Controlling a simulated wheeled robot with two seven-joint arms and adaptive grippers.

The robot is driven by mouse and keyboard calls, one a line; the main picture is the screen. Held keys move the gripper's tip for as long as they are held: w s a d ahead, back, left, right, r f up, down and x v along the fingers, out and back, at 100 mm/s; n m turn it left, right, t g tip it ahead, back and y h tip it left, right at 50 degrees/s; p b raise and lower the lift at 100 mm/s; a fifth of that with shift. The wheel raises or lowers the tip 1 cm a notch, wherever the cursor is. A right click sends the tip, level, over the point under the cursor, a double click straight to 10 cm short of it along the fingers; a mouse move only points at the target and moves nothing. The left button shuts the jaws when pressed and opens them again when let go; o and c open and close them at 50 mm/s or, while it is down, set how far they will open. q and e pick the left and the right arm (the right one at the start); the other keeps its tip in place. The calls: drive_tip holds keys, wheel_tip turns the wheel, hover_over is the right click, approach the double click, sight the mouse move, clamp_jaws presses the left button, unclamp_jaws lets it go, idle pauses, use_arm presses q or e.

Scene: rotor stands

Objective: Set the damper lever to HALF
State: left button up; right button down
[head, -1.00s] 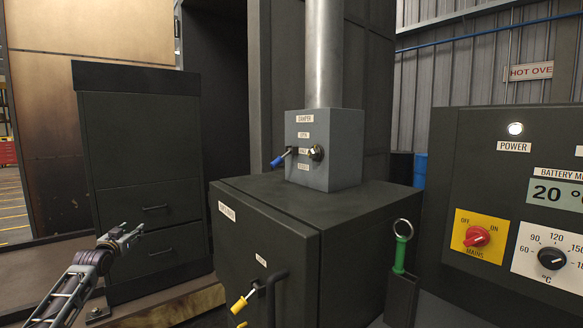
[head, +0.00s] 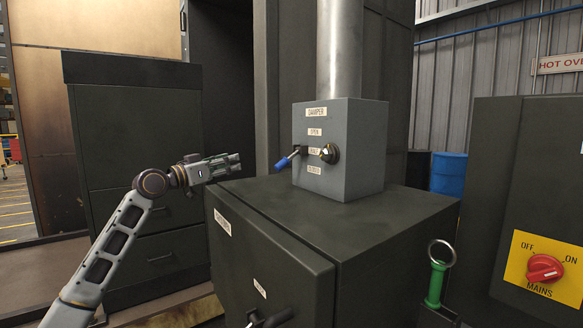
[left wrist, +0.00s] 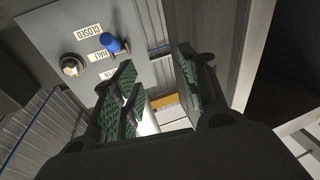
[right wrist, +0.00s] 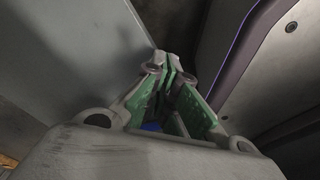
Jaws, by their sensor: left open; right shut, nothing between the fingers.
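The grey damper box (head: 362,135) stands on the dark cabinet, with OPEN, HALF and CLOSED labels one below the other. The damper lever's blue handle (head: 287,161) sticks out at the box's left, close to the level of the HALF label (head: 314,151); its exact setting I cannot tell. My left gripper (head: 236,162) is open and empty, left of the handle and apart from it. In the left wrist view the blue handle (left wrist: 116,45) lies beyond the left finger, outside the jaws. My right gripper (right wrist: 165,62) is shut and empty, outside the head view.
A metal pipe (head: 342,50) rises from the box. The dark cabinet (head: 385,232) below has a door and handle. A ring-topped green handle (head: 437,278) and the red MAINS switch (head: 545,268) are at right. A drawer cabinet (head: 140,130) stands behind my left arm.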

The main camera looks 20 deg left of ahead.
use_arm(q)
drive_tip(key=d+m+g+h, duration=0.1)
drive_tip(key=d, duration=0.1)
drive_tip(key=s+d+f+m+g+h, duration=0.1)
drive_tip(key=d, duration=0.1)
drive_tip(key=d+f+m+g+h, duration=0.1)
drive_tip(key=d, duration=0.1)
drive_tip(key=shift+s, duration=0.15)
use_arm(e)
drive_tip(key=shift+w, duration=0.2)
